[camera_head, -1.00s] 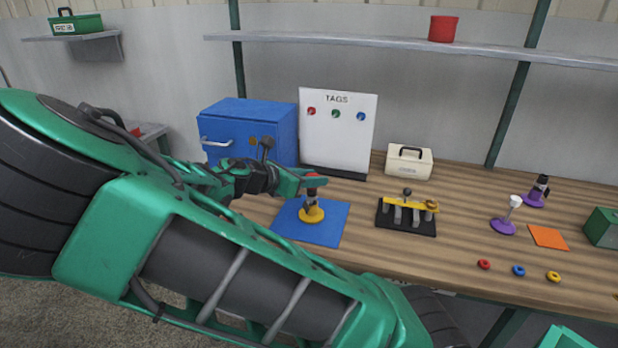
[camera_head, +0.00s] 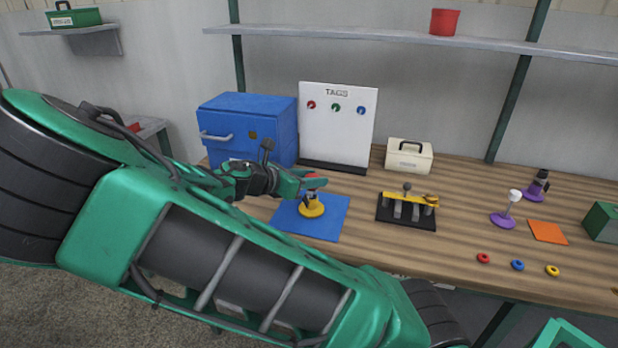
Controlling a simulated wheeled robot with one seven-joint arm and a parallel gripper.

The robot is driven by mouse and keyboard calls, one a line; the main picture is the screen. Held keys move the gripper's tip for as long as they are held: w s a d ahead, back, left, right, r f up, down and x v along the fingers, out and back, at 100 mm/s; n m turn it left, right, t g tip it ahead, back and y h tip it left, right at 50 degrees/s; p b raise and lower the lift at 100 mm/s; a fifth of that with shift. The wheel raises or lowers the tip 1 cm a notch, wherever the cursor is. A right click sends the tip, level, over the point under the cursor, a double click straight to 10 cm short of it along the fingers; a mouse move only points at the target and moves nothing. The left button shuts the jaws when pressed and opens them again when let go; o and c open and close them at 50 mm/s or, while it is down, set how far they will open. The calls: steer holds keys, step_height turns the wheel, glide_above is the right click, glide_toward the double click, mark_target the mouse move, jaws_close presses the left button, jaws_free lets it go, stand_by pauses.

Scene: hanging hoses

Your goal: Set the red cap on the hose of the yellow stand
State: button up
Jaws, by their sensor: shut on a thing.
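The yellow stand (camera_head: 311,209) sits on a blue mat (camera_head: 335,222) on the workbench, with a short hose (camera_head: 311,197) rising from its base. My gripper (camera_head: 312,183) comes in from the left, just above the top of this hose. It is shut on the red cap (camera_head: 314,176), of which a small red part shows at the fingertips. The fingers hide most of the cap and the hose top, so I cannot tell whether cap and hose touch.
A blue cabinet (camera_head: 250,128) and a white tag board (camera_head: 338,125) stand behind. A black rack with a yellow bar (camera_head: 407,199) is to the right. Purple stands (camera_head: 503,220), an orange mat (camera_head: 548,232) and small rings (camera_head: 518,265) lie farther right. Bare wood lies between.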

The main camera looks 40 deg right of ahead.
steer(key=shift+f, duration=0.4)
steer(key=o, duration=1.1)
steer(key=v, duration=1)
steer(key=shift+a, duration=0.35)
